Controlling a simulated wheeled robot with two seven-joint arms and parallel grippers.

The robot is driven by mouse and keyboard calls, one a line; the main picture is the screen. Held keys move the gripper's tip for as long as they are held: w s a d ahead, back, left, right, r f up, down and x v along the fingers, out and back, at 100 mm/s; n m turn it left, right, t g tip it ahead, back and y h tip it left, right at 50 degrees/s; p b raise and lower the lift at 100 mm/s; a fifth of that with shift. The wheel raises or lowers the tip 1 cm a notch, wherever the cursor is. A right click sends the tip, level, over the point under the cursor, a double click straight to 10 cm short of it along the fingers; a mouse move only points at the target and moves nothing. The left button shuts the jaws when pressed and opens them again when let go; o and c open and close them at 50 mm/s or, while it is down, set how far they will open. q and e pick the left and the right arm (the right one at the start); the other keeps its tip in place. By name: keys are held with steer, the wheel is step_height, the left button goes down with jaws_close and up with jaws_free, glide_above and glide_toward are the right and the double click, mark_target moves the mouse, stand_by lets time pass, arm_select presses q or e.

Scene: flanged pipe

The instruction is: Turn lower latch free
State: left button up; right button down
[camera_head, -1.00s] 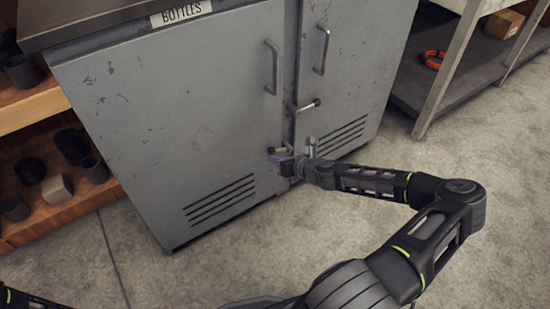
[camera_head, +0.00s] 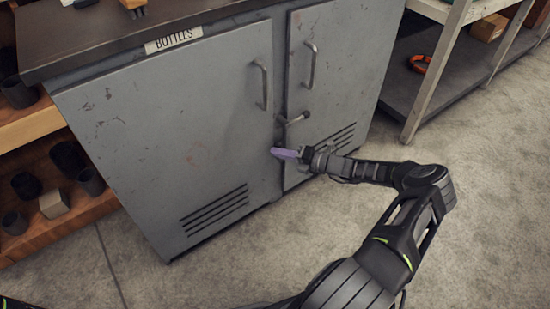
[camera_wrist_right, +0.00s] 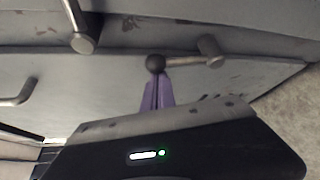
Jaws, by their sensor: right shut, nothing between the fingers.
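The grey cabinet (camera_head: 190,110) has two doors with a seam between them. In the right wrist view, the lower latch (camera_wrist_right: 185,62) has a metal pivot at right and a lever ending in a dark ball. My right gripper (camera_head: 280,153) has purple fingers, shut and empty, at the lower part of the seam. The fingertips (camera_wrist_right: 157,80) are right at the ball; I cannot tell whether they touch. In the head view the gripper mostly hides the lower latch. My left gripper is not in view.
Upright handles (camera_head: 264,85) and (camera_head: 311,65) are on the left and right doors. A wooden shelf (camera_head: 75,215) with dark cups stands at left. A metal rack (camera_head: 445,60) with an orange ring stands at right. The floor (camera_head: 470,150) in front is clear.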

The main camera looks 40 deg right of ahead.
steer(key=shift+d+m+t+b, duration=0.3)
steer(key=shift+d+m+b, duration=0.2)
steer(key=shift+d+m, duration=0.2)
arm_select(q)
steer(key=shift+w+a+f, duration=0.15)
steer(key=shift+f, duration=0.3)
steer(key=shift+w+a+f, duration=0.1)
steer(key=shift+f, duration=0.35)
arm_select(e)
steer(key=shift+d+r+y, duration=0.15)
steer(key=shift+d+y, duration=0.05)
steer(key=shift+y, duration=0.2)
steer(key=shift+d, duration=0.1)
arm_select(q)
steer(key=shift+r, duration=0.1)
